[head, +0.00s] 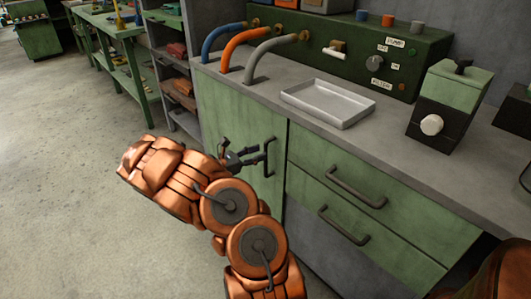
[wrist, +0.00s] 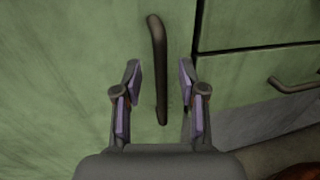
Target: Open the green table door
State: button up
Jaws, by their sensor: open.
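The green table door (head: 236,128) is on the left front of the grey-topped cabinet, and it appears shut. Its dark vertical bar handle (head: 269,157) is near the door's right edge. My gripper (head: 245,158) is in front of the door, just left of the handle in the head view. In the wrist view the handle (wrist: 159,70) stands between the two open fingers of my gripper (wrist: 158,90), with a gap on each side. The green door (wrist: 70,60) fills the left of that view. Whether the fingers reach past the bar in depth is unclear.
Two green drawers with dark handles (head: 357,187) are right of the door. The worktop holds a white tray (head: 328,103), curved pipes (head: 245,43) and a green-and-black box (head: 450,97). Shelves stand left of the cabinet. The floor (head: 70,150) at left is clear.

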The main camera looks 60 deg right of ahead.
jog(key=shift+x, duration=1.85)
grip_shut()
